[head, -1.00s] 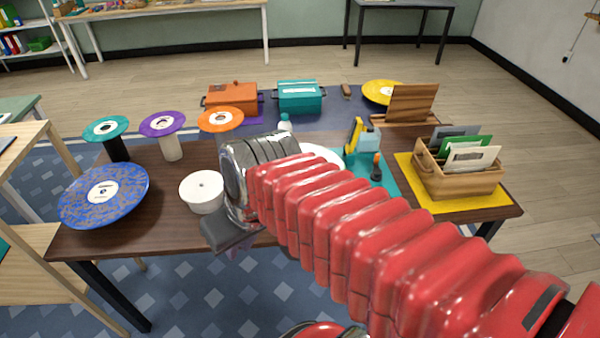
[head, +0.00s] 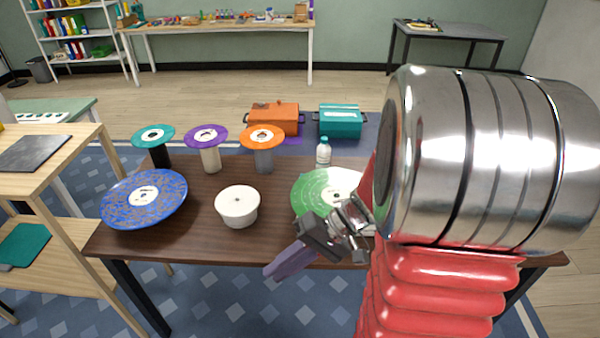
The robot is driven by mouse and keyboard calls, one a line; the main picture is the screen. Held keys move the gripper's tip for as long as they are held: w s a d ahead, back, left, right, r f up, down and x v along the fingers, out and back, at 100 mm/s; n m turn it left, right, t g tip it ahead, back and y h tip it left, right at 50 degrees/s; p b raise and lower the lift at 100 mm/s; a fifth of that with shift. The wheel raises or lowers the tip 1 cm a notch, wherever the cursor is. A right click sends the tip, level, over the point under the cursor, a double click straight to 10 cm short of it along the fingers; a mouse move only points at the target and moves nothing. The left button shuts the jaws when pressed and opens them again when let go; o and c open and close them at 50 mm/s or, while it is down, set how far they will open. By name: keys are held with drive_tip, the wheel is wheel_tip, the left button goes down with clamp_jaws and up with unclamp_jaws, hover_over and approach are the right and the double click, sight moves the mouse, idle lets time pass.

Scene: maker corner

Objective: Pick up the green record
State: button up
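The green record (head: 312,192), with a white label, is at the middle right of the dark brown table (head: 195,235) in the head view. My gripper (head: 318,240) is at the table's front edge, just in front of the record and overlapping its near edge in the picture. I cannot tell whether it touches the record. The gap between its fingers is not clear. My arm hides the record's right side and what is under it.
A blue speckled record (head: 120,205) and a white round tub (head: 237,210) stand to the left. Teal (head: 140,136), purple (head: 193,137) and orange (head: 250,135) records sit on posts behind. A bottle (head: 323,155) stands behind the green record. My arm hides the table's right side.

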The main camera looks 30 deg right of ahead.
drive_tip(key=d+f+m+t+h, duration=0.2)
drive_tip(key=d+t, duration=0.3)
drive_tip(key=d, duration=0.3)
drive_tip(key=d+f+m+t+h, duration=0.2)
drive_tip(key=d+f+m+t, duration=0.3)
drive_tip(key=d, duration=0.4)
drive_tip(key=d+f+m+t+h, duration=0.3)
drive_tip(key=d+m+t, duration=0.1)
drive_tip(key=d, duration=0.5)
drive_tip(key=shift+s+f+t, duration=0.2)
drive_tip(key=shift+t, duration=0.2)
drive_tip(key=shift+w+a, duration=0.25)
drive_tip(key=shift+w, duration=1.15)
drive_tip(key=shift+w+a, duration=0.2)
drive_tip(key=shift+w, duration=1.25)
drive_tip(key=shift+w+a, duration=0.25)
drive_tip(key=shift+w, duration=1.15)
drive_tip(key=shift+w, duration=0.15)
drive_tip(key=shift+w+a+f, duration=0.1)
drive_tip(key=shift+w+a, duration=0.15)
drive_tip(key=shift+w, duration=0.95)
drive_tip(key=shift+w+a, duration=0.2)
drive_tip(key=shift+w, duration=1)
